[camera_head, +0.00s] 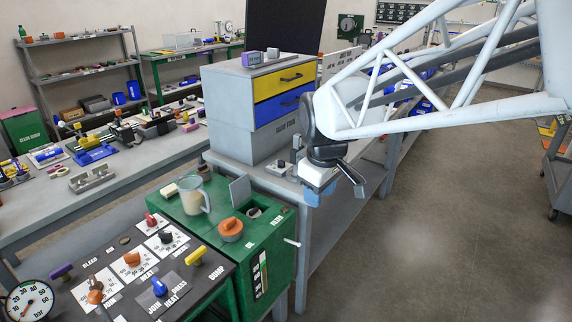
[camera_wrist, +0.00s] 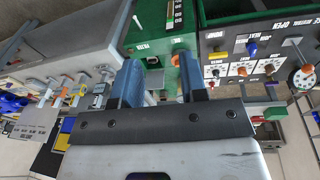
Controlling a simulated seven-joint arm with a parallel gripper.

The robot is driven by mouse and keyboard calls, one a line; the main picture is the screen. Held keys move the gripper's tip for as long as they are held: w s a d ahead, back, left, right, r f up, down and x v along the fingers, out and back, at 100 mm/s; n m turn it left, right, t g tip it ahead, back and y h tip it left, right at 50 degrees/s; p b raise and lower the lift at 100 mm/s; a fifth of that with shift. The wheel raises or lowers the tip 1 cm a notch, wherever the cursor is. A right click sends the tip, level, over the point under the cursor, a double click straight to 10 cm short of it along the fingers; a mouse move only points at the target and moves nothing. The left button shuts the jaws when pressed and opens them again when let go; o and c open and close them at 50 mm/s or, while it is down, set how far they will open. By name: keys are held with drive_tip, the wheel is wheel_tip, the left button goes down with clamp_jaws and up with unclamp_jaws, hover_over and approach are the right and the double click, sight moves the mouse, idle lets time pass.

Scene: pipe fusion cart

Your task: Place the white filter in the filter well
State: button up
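My gripper (camera_head: 313,196) hangs in the air to the right of the green cart, in front of the drawer cabinet. In the wrist view its two blue fingers (camera_wrist: 160,82) stand apart with nothing between them.
A clear jug (camera_head: 194,197) with pale contents and an orange knobbed cap (camera_head: 231,229) stand near the well. A control panel (camera_head: 135,270) with several coloured knobs is at the front left. The drawer cabinet (camera_head: 255,105) rises behind. Open floor lies to the right.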

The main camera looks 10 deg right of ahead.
drive_tip(key=s+d+f+m, duration=0.1)
drive_tip(key=s+m, duration=0.3)
drive_tip(key=s, duration=0.4)
drive_tip(key=s+d+f+m, duration=0.1)
drive_tip(key=s+m, duration=0.3)
drive_tip(key=s, duration=0.5)
drive_tip(key=shift+s+d+t, duration=0.25)
drive_tip(key=shift+s+t, duration=0.05)
drive_tip(key=shift+t, duration=0.1)
